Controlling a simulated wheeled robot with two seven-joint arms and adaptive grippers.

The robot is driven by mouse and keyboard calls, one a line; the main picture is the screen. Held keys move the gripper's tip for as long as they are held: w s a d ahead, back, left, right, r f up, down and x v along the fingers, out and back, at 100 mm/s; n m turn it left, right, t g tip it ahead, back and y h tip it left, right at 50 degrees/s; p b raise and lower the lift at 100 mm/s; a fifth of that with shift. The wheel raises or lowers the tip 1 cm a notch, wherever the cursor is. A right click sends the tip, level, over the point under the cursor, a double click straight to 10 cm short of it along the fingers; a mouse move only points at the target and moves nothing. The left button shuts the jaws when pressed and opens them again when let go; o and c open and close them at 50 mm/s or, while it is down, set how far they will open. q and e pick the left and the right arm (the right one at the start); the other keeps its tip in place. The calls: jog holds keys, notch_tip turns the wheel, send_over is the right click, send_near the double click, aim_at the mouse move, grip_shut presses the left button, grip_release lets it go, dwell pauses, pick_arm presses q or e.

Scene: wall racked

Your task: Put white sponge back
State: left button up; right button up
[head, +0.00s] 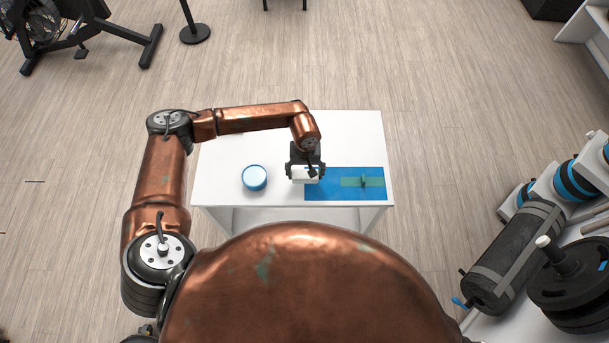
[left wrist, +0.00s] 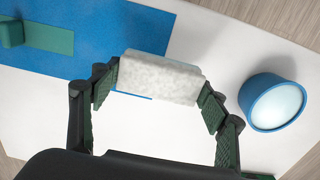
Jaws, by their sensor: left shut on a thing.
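The white sponge (head: 305,175) is between the fingers of my left gripper (head: 305,172), at the left edge of the blue mat (head: 335,190). In the left wrist view the sponge (left wrist: 160,77) is a pale, speckled block with a fingertip at each end, and my left gripper (left wrist: 160,90) is shut on it. The sponge overlaps a corner of the blue mat (left wrist: 100,30) in that view; whether it touches the table is hard to tell. My right gripper is not in view.
A blue round container (head: 254,178) with a pale inside stands on the white table (head: 225,150), left of the sponge. A green strip (head: 350,182) with a small green block (head: 363,181) lies on the mat. Gym weights (head: 575,260) stand at the right. The table's back is clear.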

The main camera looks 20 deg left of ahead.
aim_at(305, 176)
pick_arm(q)
jog(key=f, duration=0.3)
jog(key=shift+w+a+f+p, duration=0.15)
jog(key=shift+w+a+p, duration=0.05)
jog(key=shift+w+p, duration=0.15)
jog(key=shift+f, duration=0.2)
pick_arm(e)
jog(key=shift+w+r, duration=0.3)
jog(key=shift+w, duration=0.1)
pick_arm(q)
jog(key=o, duration=1)
jog(key=shift+w, duration=0.1)
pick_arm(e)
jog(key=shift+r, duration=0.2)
